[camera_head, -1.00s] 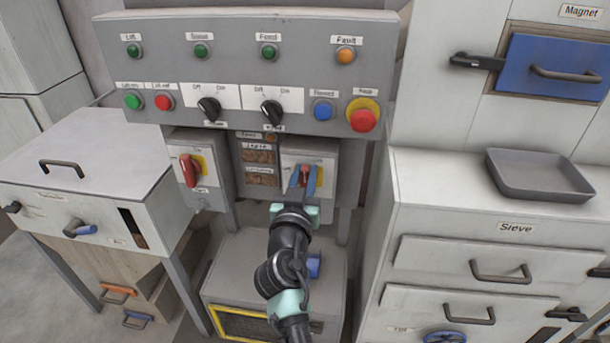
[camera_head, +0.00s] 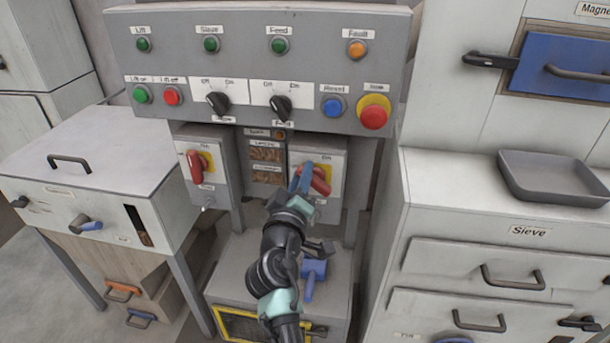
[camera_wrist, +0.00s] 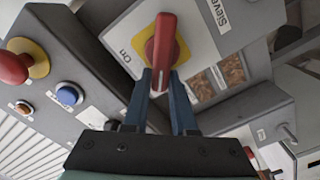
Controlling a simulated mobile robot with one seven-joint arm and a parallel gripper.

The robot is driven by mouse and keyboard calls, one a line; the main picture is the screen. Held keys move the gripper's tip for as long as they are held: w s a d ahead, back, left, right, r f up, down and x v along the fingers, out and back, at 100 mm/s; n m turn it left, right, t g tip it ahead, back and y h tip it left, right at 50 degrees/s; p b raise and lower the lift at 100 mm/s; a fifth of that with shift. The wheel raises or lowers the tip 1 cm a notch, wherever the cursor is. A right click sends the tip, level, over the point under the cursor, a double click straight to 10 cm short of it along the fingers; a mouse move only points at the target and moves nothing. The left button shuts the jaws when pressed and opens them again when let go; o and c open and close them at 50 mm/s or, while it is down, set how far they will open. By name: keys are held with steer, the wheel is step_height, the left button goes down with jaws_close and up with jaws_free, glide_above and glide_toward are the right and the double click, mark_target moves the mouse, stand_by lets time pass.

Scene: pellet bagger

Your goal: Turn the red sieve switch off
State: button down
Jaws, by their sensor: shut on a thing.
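The red sieve switch (camera_head: 321,181) is a rotary handle on a yellow plate on the front of the right grey switch box (camera_head: 331,148). In the head view it slants, its lower end to the right. My gripper (camera_head: 303,178) is at the switch, its blue fingers covering part of it. In the wrist view the red handle (camera_wrist: 164,48) stands between the fingers (camera_wrist: 169,92), which are shut on its near end. The "Sieve" label (camera_wrist: 220,12) and an "On" mark (camera_wrist: 125,56) show on the box there. The "Off" mark is not readable.
A second red rotary switch (camera_head: 195,167) is on the left box, its handle upright. The control panel (camera_head: 255,55) with buttons and two black knobs overhangs above. A red emergency button (camera_head: 373,116) sits at its right end. A sieve cabinet (camera_head: 500,220) stands to the right.

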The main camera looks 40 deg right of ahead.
steer(key=shift+w+a+f+n+p, duration=0.1)
steer(key=shift+f+n, duration=0.2)
steer(key=shift+n, duration=1)
steer(key=shift+w+a+f+n+p, duration=0.1)
steer(key=shift+f+n, duration=0.25)
steer(key=shift+n, duration=0.95)
steer(key=shift+w+a+f+n+p, duration=0.1)
steer(key=shift+f+n, duration=0.2)
steer(key=shift+n, duration=1)
steer(key=c, duration=0.7)
jaws_free()
steer(key=shift+s, duration=0.1)
steer(key=shift+v, duration=6.4)
